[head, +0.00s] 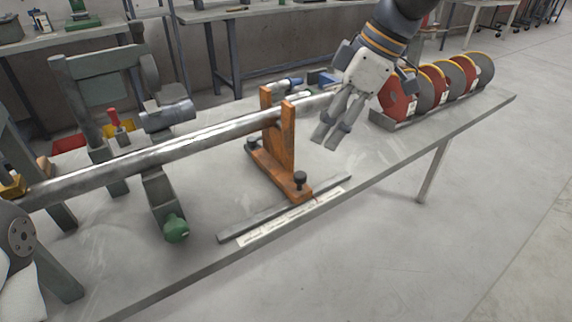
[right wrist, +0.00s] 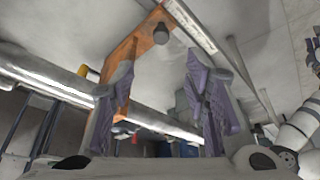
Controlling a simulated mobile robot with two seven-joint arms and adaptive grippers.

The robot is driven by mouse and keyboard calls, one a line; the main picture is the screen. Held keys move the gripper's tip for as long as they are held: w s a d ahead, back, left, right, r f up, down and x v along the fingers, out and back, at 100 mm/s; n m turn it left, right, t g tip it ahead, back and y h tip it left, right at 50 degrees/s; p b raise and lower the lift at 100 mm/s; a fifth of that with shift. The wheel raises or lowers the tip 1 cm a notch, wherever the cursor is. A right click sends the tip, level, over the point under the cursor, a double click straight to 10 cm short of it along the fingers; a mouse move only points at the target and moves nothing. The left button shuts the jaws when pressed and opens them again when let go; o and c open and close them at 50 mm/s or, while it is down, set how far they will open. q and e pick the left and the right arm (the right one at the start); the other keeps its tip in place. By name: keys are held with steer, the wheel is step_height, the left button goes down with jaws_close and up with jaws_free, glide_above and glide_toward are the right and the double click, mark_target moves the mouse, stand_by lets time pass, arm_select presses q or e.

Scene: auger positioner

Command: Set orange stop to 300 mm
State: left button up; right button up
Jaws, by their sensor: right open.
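The orange stop (head: 282,148) stands on the grey table, its forked upright around or under the long metal tube (head: 190,135). Its base has a black knob (head: 300,179) at the front and another at the back. The front end of the base is beside the rail and the pale scale strip (head: 290,218); its numbers are too small to read. My right gripper (head: 330,138) is open and empty, above the table to the right of the stop. In the right wrist view, the orange stop (right wrist: 130,48) and a black knob (right wrist: 161,34) show beyond the open fingers. My left gripper is not in view.
Red and grey discs (head: 440,80) stand in a rack at the table's right. A grey support with a green knob (head: 176,229) is under the tube at left. Workbenches (head: 240,14) stand behind.

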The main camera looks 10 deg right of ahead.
mark_target(301, 174)
steer(key=b+x, duration=0.1)
steer(key=x, duration=1.1)
steer(key=shift+s+d, duration=0.15)
steer(key=shift+d, duration=0.05)
jaws_close()
